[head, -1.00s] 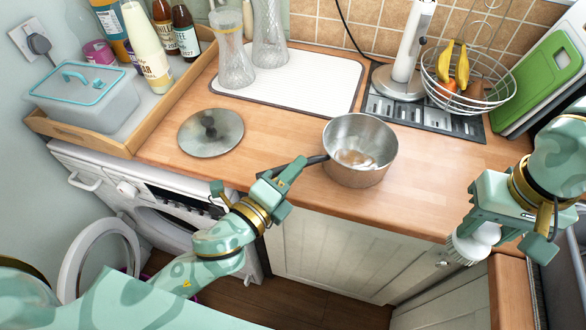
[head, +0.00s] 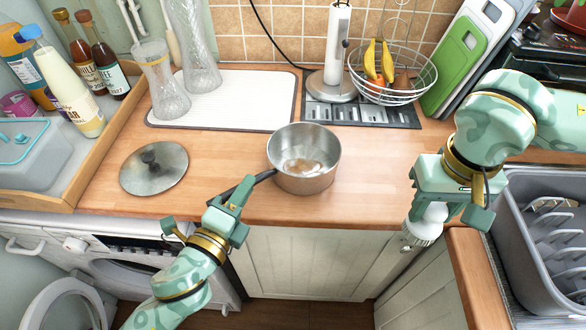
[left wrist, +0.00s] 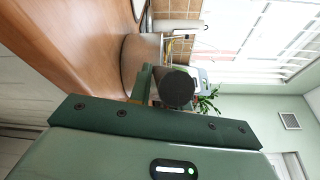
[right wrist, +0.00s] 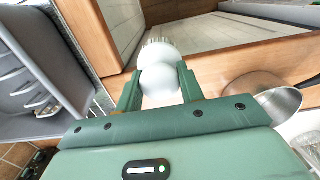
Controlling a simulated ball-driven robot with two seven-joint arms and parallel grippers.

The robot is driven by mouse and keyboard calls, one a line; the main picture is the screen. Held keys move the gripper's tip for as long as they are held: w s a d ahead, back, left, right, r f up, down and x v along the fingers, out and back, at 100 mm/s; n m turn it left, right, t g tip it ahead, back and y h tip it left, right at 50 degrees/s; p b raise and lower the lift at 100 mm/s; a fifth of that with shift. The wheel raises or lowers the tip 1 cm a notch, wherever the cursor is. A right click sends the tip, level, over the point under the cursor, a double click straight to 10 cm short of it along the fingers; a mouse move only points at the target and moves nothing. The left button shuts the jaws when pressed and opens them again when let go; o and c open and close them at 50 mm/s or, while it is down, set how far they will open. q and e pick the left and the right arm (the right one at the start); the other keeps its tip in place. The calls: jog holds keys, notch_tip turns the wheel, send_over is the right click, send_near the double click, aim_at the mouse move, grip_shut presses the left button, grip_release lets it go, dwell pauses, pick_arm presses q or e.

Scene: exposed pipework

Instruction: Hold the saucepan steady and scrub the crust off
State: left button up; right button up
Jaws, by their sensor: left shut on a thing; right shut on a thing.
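The steel saucepan (head: 304,160) stands upright on the wooden worktop, its dark handle pointing down-left. Brownish crust (head: 303,167) shows on its inside bottom. My left gripper (head: 236,196) is shut on the handle, whose dark end shows close up in the left wrist view (left wrist: 176,88). My right gripper (head: 434,203) is shut on a white scrubbing brush (head: 430,222), bristles downward, off the worktop's front edge and right of the pan. The brush's round white knob and bristles show between the fingers in the right wrist view (right wrist: 160,70).
A lid (head: 154,168) lies left of the pan. Behind are a draining mat (head: 250,100) with glass vases, a paper towel holder (head: 337,60) and a wire fruit basket (head: 392,85). A grey dish rack (head: 540,230) stands at right. Worktop right of the pan is clear.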

jog(key=shift+w, duration=0.1)
dwell(0.4)
jog(key=w+a+m, duration=0.9)
jog(key=w+a, duration=0.9)
jog(key=a, duration=0.3)
jog(key=shift+d+f, duration=0.2)
jog(key=shift+f, duration=2.05)
jog(key=shift+d+f, duration=0.1)
jog(key=shift+f, duration=0.95)
